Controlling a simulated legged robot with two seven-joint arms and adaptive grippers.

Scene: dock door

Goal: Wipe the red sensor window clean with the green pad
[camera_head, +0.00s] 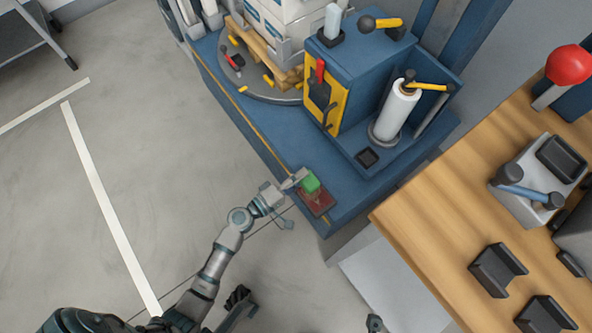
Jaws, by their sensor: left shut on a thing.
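The green pad (310,183) is a small block at the front corner of the blue machine's base. My left gripper (298,180) reaches in from the lower left and is shut on the pad. The red sensor window (319,203) is a dark red plate set on the blue base. The pad is over its upper part and hides some of it. I cannot tell whether the pad touches the window.
The blue machine base (345,205) carries a white film roll (396,110), a yellow-edged control box (326,95) and a turntable (262,85) with stacked boxes. A wooden bench (440,230) with black holders stands to the right.

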